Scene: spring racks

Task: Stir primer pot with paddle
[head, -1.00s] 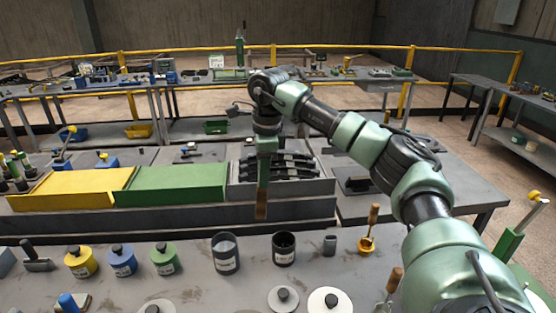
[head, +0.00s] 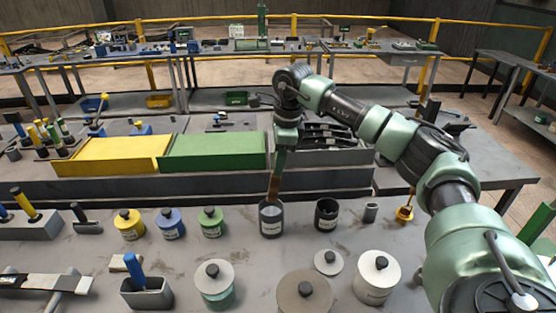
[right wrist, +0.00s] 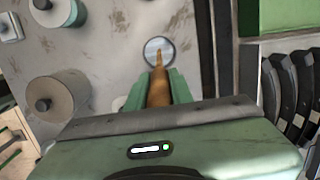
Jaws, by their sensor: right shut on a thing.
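My right gripper (head: 285,145) is shut on a brown wooden paddle (head: 276,178), which points down, slightly tilted. The paddle (right wrist: 158,68) also shows between the fingers (right wrist: 158,90) in the right wrist view. Its lower end is at the mouth of an open grey pot (head: 271,222) with a white label too small to read. The pot's round mouth (right wrist: 166,48), with pale grey contents, lies under the tip in the right wrist view. I cannot tell how far the tip is inside. My left gripper is not in view.
Closed yellow (head: 131,229), blue (head: 171,227) and green (head: 211,225) pots stand to the left. Lidded cans and a loose lid (head: 328,263) are in front. A green box (head: 214,151) lies behind.

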